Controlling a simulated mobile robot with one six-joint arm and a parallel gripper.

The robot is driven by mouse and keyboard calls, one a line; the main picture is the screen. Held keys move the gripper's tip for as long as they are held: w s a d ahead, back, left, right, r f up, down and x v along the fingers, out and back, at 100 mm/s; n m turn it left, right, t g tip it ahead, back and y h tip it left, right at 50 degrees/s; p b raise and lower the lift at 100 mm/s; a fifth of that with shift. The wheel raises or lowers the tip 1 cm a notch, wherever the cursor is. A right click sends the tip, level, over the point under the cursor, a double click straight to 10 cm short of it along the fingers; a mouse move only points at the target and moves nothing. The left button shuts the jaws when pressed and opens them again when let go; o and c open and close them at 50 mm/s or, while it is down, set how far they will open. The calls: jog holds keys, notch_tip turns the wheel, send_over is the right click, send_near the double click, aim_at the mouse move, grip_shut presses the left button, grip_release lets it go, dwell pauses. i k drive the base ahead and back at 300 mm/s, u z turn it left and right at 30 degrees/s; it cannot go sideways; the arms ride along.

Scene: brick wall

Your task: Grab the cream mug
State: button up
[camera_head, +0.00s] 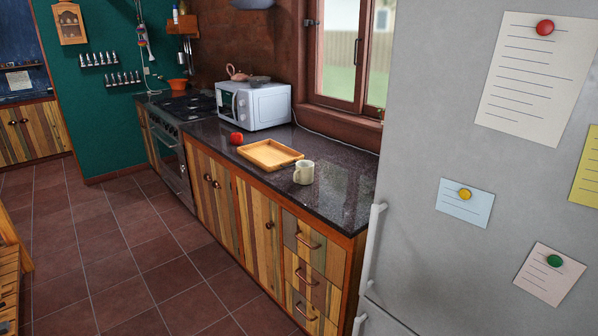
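The cream mug (306,173) stands upright on the dark stone counter (335,192), close to its front edge. Its handle points left in the picture. It is just right of a wooden tray (270,143), near the tray's right corner; I cannot tell whether they touch. My gripper is not in view.
A red tomato-like object (236,138) and a white microwave (254,105) are further along the counter. A large grey fridge (430,130) stands at the right. The tiled floor (140,260) in front of the cabinets is clear. A wooden slatted piece (10,270) is at the left edge.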

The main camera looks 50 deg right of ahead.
aim_at(304, 174)
jog(key=z, duration=0.05)
jog(key=i, duration=1.15)
jog(key=u, duration=0.25)
